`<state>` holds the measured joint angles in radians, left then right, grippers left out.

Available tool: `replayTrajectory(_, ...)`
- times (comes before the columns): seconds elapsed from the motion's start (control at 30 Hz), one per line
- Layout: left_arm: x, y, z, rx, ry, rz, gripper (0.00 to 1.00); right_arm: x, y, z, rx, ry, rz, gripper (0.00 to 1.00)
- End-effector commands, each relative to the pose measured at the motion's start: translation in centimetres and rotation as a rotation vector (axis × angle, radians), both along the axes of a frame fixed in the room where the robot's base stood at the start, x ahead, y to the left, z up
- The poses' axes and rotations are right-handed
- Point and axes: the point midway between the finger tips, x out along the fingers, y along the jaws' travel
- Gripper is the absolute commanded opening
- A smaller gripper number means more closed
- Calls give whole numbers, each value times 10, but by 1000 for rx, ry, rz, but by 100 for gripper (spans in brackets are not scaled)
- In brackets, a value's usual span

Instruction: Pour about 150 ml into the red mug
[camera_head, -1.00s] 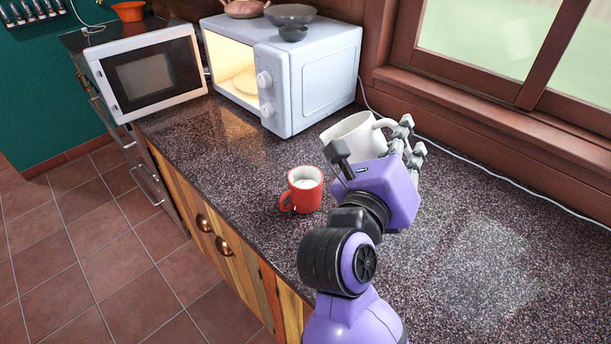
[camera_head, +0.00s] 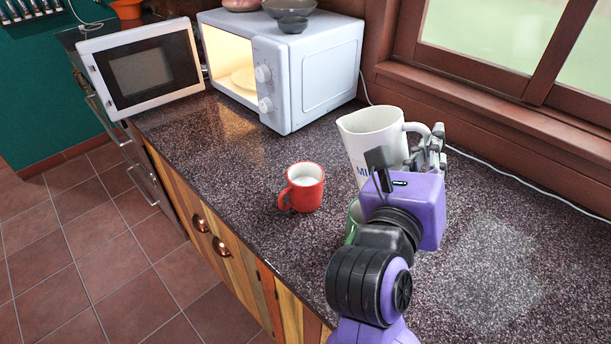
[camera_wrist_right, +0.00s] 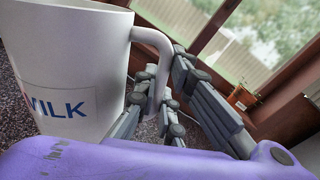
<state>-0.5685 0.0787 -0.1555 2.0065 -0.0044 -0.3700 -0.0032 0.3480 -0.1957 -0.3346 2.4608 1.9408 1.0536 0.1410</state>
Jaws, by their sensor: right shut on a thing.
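The red mug (camera_head: 302,188) stands upright on the counter, left of my right arm, with white liquid visible inside. A white jug (camera_head: 372,140) with "MILK" lettering is behind and to the right of the mug, upright or nearly so. It also fills the left of the right wrist view (camera_wrist_right: 70,65). My right gripper (camera_head: 430,148) is shut on the jug's handle, as the fingers around it show in the wrist view (camera_wrist_right: 158,112). My wrist hides the jug's lower part, so I cannot tell whether it touches the counter. My left gripper is not in view.
A green cup-like thing (camera_head: 353,220) is mostly hidden behind my right wrist. A white microwave (camera_head: 318,85), its door (camera_head: 145,72) open, stands at the back with bowls on top. The window sill (camera_head: 480,108) borders the right. Speckled counter (camera_head: 490,270) lies bare at the right.

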Motion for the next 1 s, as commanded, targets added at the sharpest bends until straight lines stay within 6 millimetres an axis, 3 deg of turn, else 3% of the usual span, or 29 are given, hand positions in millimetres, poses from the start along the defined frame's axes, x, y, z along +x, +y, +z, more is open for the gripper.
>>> replayTrajectory(0.03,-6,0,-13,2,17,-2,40,-3,-5,-13,46,-19,-3,0)
replayTrajectory(0.1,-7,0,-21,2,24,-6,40,-5,-10,-20,105,-55,-3,0)
replayTrajectory(0.5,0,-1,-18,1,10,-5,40,-12,-22,-37,300,-181,-6,0)
replayTrajectory(1.0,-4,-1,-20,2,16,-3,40,-13,-22,-37,313,-190,-4,0)
